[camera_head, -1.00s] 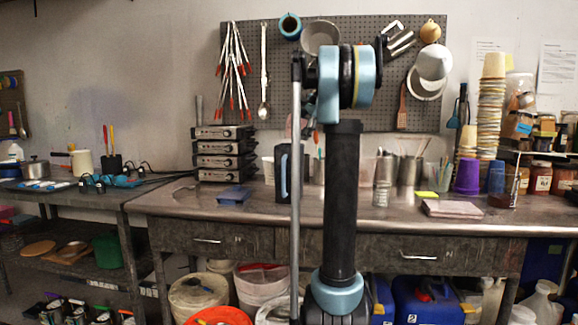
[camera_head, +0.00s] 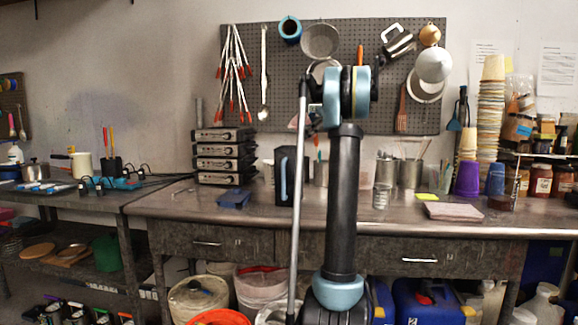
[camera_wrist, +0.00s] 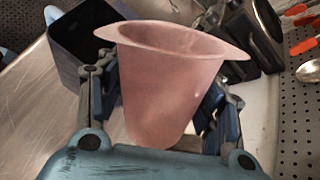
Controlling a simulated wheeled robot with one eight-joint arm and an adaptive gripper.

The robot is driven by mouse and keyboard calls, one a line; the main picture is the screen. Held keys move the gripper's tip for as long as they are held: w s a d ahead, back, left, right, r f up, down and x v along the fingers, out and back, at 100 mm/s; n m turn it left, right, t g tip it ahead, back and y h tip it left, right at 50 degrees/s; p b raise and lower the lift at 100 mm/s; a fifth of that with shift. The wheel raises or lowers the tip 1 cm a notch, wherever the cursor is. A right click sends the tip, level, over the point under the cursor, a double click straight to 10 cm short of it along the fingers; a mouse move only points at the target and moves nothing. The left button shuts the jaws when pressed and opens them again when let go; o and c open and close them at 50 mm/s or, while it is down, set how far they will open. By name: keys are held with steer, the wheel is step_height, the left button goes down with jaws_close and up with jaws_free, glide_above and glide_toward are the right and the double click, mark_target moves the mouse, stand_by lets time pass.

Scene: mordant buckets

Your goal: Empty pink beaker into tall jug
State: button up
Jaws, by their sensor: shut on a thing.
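The pink beaker (camera_wrist: 170,85) is gripped between the fingers of my gripper (camera_wrist: 165,110) in the wrist view, its wide flared rim toward the top of the picture. Judged against the hanging tools, the wrist picture is rolled and the beaker looks tipped well over. Its contents are hidden. The tall jug, dark and square with a light blue handle, stands on the bench in the head view (camera_head: 290,176). A dark open container at upper left in the wrist view (camera_wrist: 72,62) looks like this jug, close to the beaker's rim.
Stacked grey devices (camera_head: 222,155) and a small blue item (camera_head: 234,198) stand left of the jug. Metal canisters (camera_head: 408,174), a clear jar (camera_head: 381,196) and a purple cup (camera_head: 467,178) stand to the right. The pegboard (camera_head: 270,60) with hanging tools is behind.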

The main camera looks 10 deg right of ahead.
steer(key=shift+w+d+f+y, duration=0.1)
steer(key=shift+d+f+y, duration=0.05)
steer(key=shift+f+y, duration=0.35)
steer(key=shift+w+d+m+y+b, duration=0.1)
steer(key=shift+m+y+b, duration=0.2)
steer(key=shift+m+b, duration=0.1)
steer(key=shift+w+d+r+m+g+y+b, duration=0.3)
steer(key=shift+d+r+y+b, duration=0.1)
steer(key=shift+d+y, duration=0.15)
steer(key=shift+w+d+f+m+y+b, duration=0.2)
steer(key=shift+d+f+m+y+b, duration=0.1)
steer(key=shift+f+m+y+b, duration=0.25)
steer(key=shift+w+d+r+m+g+y+b, duration=0.3)
steer(key=shift+d+r+m+g+y, duration=0.15)
steer(key=shift+y, duration=0.55)
steer(key=shift+w+d+f+m+y+b, duration=0.25)
steer(key=shift+d+m+y+b, duration=0.25)
steer(key=shift+y, duration=0.3)
steer(key=shift+a, duration=0.1)
